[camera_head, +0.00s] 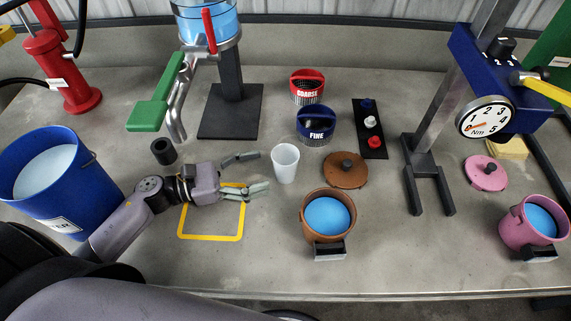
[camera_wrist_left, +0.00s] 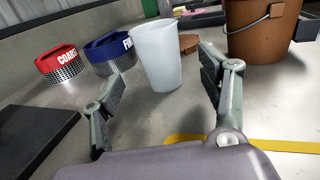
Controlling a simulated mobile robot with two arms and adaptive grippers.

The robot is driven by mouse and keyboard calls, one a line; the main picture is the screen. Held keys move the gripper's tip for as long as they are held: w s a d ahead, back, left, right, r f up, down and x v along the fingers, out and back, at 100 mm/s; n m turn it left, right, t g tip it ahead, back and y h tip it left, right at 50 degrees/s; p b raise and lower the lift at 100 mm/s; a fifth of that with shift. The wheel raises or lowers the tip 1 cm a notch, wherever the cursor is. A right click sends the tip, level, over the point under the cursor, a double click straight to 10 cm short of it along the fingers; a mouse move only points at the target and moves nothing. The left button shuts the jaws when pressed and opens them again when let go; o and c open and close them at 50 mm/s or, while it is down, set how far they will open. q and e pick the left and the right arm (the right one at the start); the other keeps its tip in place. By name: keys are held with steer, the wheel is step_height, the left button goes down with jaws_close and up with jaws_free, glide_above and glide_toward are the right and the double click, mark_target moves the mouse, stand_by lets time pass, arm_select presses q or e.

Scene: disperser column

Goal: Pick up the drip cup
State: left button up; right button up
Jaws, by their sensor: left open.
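The drip cup is a small white translucent cup (camera_head: 285,163) standing upright on the grey table, left of the brown lid. My left gripper (camera_head: 255,172) is open, low over the table, with its fingertips pointing at the cup and just short of it. In the left wrist view the cup (camera_wrist_left: 156,56) stands ahead, in the gap between the two open fingers (camera_wrist_left: 163,105). The fingers do not appear to touch it. My right gripper is not in view.
A yellow square outline (camera_head: 211,238) lies under my left gripper. The brown pot (camera_head: 327,215) with blue liquid and the brown lid (camera_head: 345,170) are right of the cup. Red COARSE (camera_head: 307,86) and blue FINE (camera_head: 315,125) strainers stand behind. A blue bucket (camera_head: 90,190) is at left.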

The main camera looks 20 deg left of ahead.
mark_target(286, 164)
arm_select(q)
steer(key=shift+w+d+r, duration=0.25)
steer(key=shift+w+d, duration=0.15)
steer(key=shift+d, duration=0.15)
steer(key=p+x, duration=0.1)
steer(key=x, duration=0.4)
steer(key=shift+p, duration=0.4)
steer(key=shift+w+d, duration=0.25)
steer(key=shift+d, duration=0.15)
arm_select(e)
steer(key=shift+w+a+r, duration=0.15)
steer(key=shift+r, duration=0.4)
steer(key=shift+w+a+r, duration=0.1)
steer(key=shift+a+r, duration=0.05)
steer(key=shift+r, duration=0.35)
arm_select(q)
steer(key=shift+c, duration=0.6)
steer(key=c, duration=0.9)
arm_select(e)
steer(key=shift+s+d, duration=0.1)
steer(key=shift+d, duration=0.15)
